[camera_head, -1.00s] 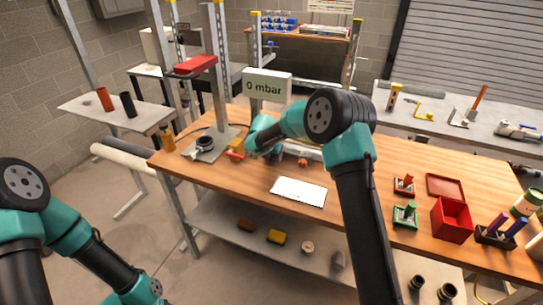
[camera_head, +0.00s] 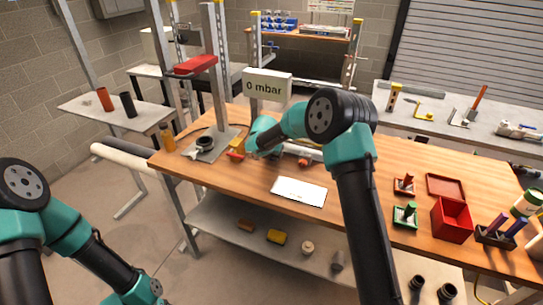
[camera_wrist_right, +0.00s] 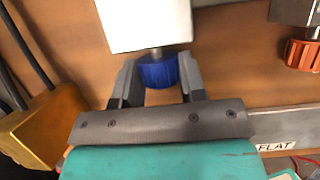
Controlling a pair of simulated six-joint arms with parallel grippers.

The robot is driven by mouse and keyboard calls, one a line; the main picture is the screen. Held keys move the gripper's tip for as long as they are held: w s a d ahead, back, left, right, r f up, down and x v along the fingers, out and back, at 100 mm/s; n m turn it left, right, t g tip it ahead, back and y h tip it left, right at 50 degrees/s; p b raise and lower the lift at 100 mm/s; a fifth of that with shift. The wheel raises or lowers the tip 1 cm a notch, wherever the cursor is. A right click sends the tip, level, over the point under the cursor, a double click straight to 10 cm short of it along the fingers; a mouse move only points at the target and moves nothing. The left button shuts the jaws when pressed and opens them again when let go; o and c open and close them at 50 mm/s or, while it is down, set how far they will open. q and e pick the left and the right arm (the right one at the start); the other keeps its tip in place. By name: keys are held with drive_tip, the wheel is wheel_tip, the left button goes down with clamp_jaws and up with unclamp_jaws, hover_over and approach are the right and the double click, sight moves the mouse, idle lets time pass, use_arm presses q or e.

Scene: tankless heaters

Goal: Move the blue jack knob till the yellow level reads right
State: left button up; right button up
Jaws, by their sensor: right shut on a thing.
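The blue jack knob (camera_wrist_right: 157,72) shows in the right wrist view, on a short metal shaft below a white block (camera_wrist_right: 146,22). My right gripper (camera_wrist_right: 158,78) is shut on it, one finger on each side. In the head view, my right gripper (camera_head: 254,150) is low over the bench, and the blue knob cannot be made out there. A yellow block (camera_wrist_right: 42,128) lies left of the gripper in the wrist view; its reading face is not visible, and I cannot tell if it is the level. My left gripper is out of view; only its arm shows at lower left.
A second, orange-red knob (camera_wrist_right: 303,55) sits to the right, above a plate marked FLAT (camera_wrist_right: 277,146). A display (camera_head: 267,87) reads 0 mbar. A white sheet (camera_head: 299,191) lies on the wooden bench (camera_head: 350,225). A red box (camera_head: 452,219) stands at right.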

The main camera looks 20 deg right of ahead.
drive_tip(key=shift+t+y, duration=0.4)
drive_tip(key=shift+y, duration=0.1)
drive_tip(key=o, duration=0.9)
drive_tip(key=v, duration=1.7)
drive_tip(key=shift+r, duration=0.2)
drive_tip(key=shift+s, duration=0.1)
